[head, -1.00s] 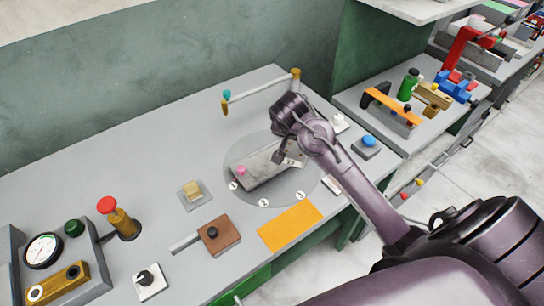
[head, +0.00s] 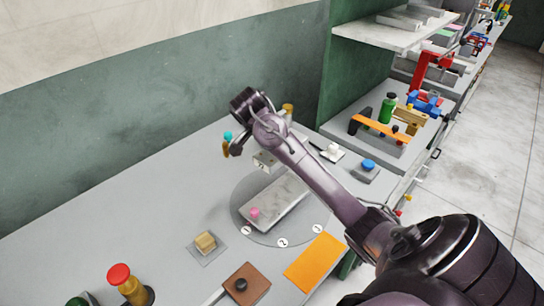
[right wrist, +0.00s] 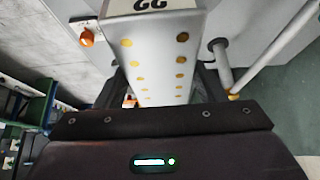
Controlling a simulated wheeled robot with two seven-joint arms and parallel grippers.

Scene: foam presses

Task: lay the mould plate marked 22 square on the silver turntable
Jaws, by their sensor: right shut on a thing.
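The mould plate marked 22 (head: 264,161) is held in my right gripper (head: 245,146), off the bench, near the far edge of the round silver turntable (head: 290,228). Most of the plate is hidden behind my arm in the head view. In the right wrist view the plate (right wrist: 152,50) is a grey slab with two rows of yellow dots and its number upside down, between the fingers of my gripper (right wrist: 160,92). A grey slab with a pink knob (head: 280,203) lies on the turntable. My left gripper is not in view.
An orange sheet (head: 315,261), a brown block with a black knob (head: 246,284) and a yellow block on a grey pad (head: 205,243) lie around the turntable. A blue button (head: 367,166) is to its right.

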